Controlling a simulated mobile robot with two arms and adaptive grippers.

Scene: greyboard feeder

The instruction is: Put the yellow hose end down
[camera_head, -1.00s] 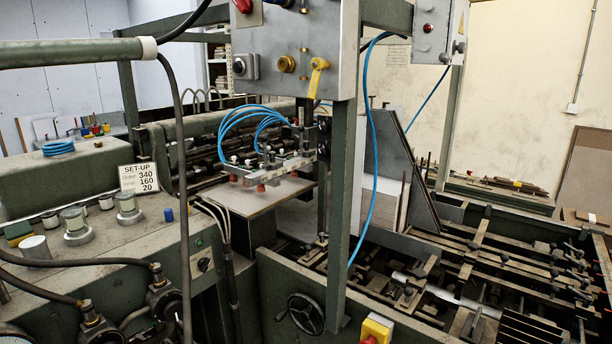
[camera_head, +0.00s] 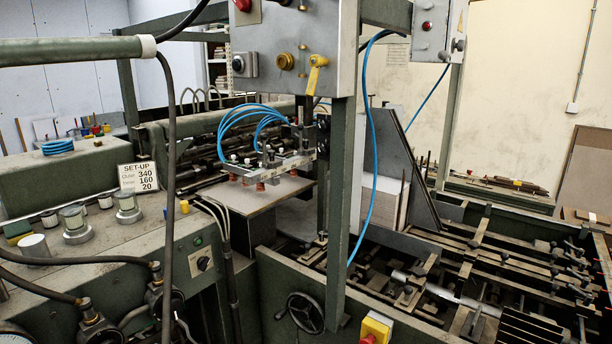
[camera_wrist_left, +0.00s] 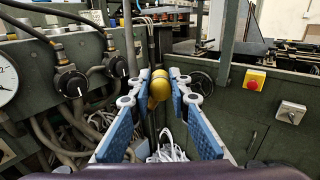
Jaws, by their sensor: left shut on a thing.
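The yellow hose end (camera_wrist_left: 158,88) shows in the left wrist view as a rounded yellow piece between the blue-padded fingers of my left gripper (camera_wrist_left: 156,90). My left gripper is shut on it, near the front of the green machine. In the head view a dark hose (camera_head: 169,200) hangs down in front of the control console; its lower end runs out of the picture. My left gripper does not show in the head view. My right gripper is in neither view.
The console (camera_head: 110,240) carries knobs, a SET-UP sign (camera_head: 138,178) and small blue and yellow pieces at its edge. Black dials (camera_wrist_left: 72,84) and hoses fill the left of the wrist view. A handwheel (camera_wrist_left: 201,84) and a yellow switch box (camera_wrist_left: 254,80) are at right. White cable (camera_wrist_left: 170,153) lies below.

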